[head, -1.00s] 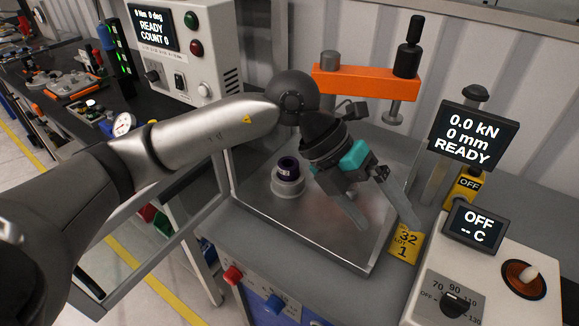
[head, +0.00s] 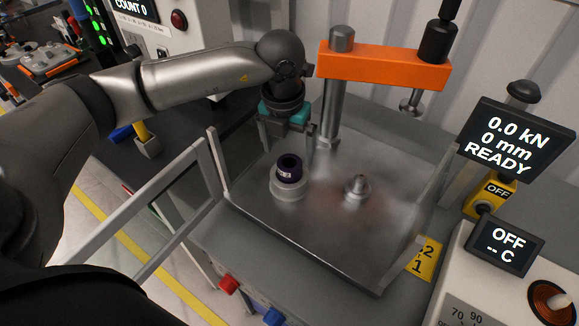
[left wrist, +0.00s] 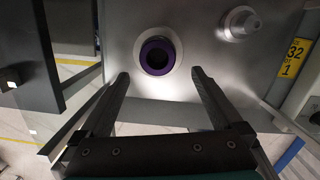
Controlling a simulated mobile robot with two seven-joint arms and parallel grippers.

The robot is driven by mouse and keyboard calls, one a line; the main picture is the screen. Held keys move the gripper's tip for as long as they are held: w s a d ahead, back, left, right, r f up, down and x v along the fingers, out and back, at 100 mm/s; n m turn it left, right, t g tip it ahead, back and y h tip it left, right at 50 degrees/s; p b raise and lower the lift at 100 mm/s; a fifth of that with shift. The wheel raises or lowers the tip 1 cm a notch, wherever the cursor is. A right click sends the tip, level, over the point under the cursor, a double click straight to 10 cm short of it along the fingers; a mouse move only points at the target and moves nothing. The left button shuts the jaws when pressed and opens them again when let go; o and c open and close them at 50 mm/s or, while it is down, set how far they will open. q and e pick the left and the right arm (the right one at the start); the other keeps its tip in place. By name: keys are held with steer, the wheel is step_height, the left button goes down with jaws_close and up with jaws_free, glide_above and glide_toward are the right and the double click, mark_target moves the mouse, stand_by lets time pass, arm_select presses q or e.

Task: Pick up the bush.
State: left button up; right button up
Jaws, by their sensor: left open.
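The bush (head: 290,168) is a short dark purple ring with a dark hole. It stands upright on a pale round holder (head: 288,190) on the metal tray (head: 330,238). In the left wrist view the bush (left wrist: 157,56) lies ahead of and between the fingertips. My left gripper (head: 287,150) is open and empty, behind and above the bush in the head view. Its two fingers also show in the left wrist view (left wrist: 160,74), apart from the bush. My right gripper is not in view.
A metal post with a pointed top (head: 356,190) stands on the tray right of the bush. An orange press arm (head: 385,66) overhangs the back. A grey frame bar (head: 140,200) lies at the left. Display boxes (head: 510,135) stand at the right.

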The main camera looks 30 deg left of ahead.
mark_target(290, 163)
arm_select(q)
steer(key=f, duration=0.2)
steer(key=w+f, duration=0.1)
steer(key=f, duration=0.3)
steer(key=shift+w+a+f, duration=0.2)
steer(key=shift+w+f, duration=0.1)
steer(key=shift+f, duration=0.1)
steer(key=shift+c, duration=0.2)
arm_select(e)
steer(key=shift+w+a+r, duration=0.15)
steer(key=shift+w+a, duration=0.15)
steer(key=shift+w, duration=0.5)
arm_select(q)
steer(key=shift+r, duration=0.1)
steer(key=c, duration=1.2)
